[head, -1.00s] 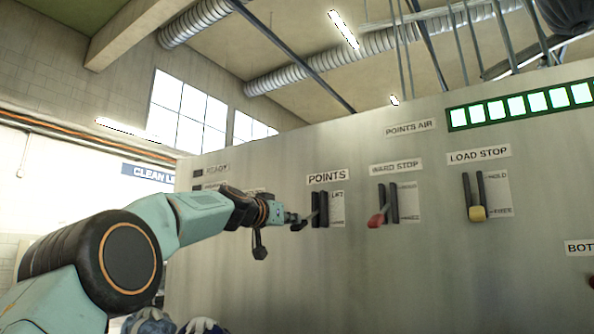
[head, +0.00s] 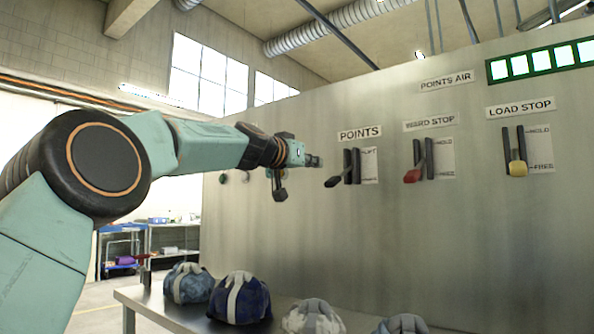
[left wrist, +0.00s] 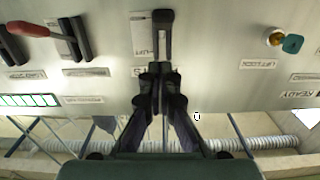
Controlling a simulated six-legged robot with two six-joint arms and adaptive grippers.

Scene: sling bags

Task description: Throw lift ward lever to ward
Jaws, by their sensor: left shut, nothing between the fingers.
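The lever under the POINTS label (head: 360,133) has a black handle (head: 333,182) that sticks out from a dark slotted mount. The plate beside it reads LIFT at the top; the lower word is too small to read. My left gripper (head: 317,161) is shut and empty, just left of the mount and slightly above the handle. In the left wrist view, which is upside down, its closed fingers (left wrist: 160,82) point at the black lever (left wrist: 162,42), close by. I cannot tell whether they touch it. My right gripper is out of view.
To the right are a red-handled WARD STOP lever (head: 412,176) and a yellow-tipped LOAD STOP lever (head: 518,168). Several sling bags, one dark blue (head: 239,298), lie on a table (head: 180,315) below. The wrist view shows a teal-and-brass fitting (left wrist: 284,40).

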